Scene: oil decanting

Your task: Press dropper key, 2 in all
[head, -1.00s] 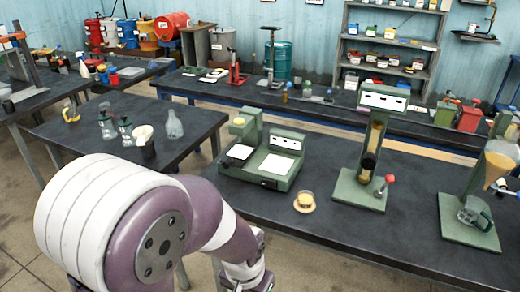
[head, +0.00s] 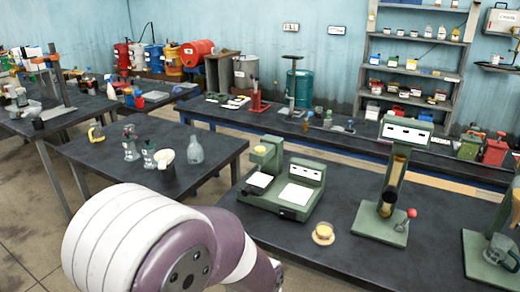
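No part is clearly marked as a dropper key, and I cannot tell which one it is. A low green device (head: 299,212) with two white pads and a small display stands on the near dark table. A short post at its left carries a yellow cup (head: 262,149). To its right, a tall green stand (head: 379,227) holds an amber tube under a display, with a red-knobbed lever (head: 411,213) on its base. A small dish with yellow content (head: 323,234) sits between them. My arm covers the lower left.
Another green stand with a glass jug (head: 499,250) is cut off at the right edge. The left table holds moka-pot-like vessels (head: 130,143), a white funnel-like cup (head: 166,156) and a clear bottle (head: 195,148). The near table's front (head: 290,260) is bare.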

